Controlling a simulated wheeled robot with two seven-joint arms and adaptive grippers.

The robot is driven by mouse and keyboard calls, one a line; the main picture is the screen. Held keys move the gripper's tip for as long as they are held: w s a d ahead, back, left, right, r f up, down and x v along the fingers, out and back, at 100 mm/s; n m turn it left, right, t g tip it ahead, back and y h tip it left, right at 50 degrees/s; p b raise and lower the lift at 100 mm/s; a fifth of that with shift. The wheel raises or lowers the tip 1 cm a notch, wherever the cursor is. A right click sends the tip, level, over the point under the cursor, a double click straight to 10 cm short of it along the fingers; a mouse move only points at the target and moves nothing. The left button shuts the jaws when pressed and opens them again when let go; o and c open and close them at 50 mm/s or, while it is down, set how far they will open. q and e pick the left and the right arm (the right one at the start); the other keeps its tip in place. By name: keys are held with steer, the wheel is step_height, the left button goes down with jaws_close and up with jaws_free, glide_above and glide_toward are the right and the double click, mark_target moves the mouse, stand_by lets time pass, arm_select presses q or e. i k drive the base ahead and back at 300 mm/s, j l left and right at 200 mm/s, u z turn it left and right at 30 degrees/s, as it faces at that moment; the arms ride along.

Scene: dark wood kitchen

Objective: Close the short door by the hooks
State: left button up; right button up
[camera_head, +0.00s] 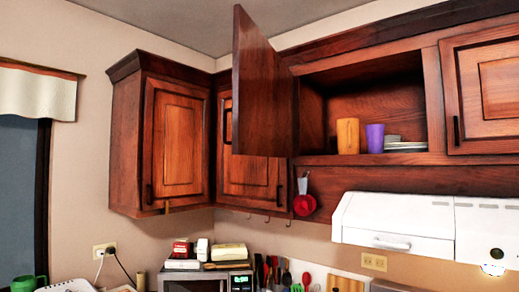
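The short wooden cabinet door (262,90) stands wide open, swung out toward me from the left side of an open upper cabinet (378,98). Its handle is a small dark bar near its left edge. A row of small hooks (267,219) runs under the cabinets to the left of the opening. Red measuring cups (304,204) hang at the right end of that row. Neither of my grippers is in view.
An orange cup (347,136), a purple cup (375,138) and stacked plates (405,146) stand inside the open cabinet. A white range hood (395,223) is below. Closed doors (176,138) flank the opening. A microwave (205,281) and utensils stand below.

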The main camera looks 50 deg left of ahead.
mark_target(262, 109)
steer(key=j+u, duration=0.1)
steer(key=u, duration=0.35)
steer(key=j+u, duration=0.1)
steer(key=u, duration=0.85)
steer(key=i+j+u, duration=0.1)
steer(key=u, duration=0.4)
steer(key=i+j+u, duration=0.15)
steer(key=u, duration=0.25)
steer(key=i+u, duration=0.15)
steer(key=u, duration=0.2)
steer(key=i+z, duration=0.35)
steer(key=i, duration=0.15)
steer(key=i+j+z, duration=0.1)
steer(key=i+z, duration=0.2)
steer(key=i, duration=0.15)
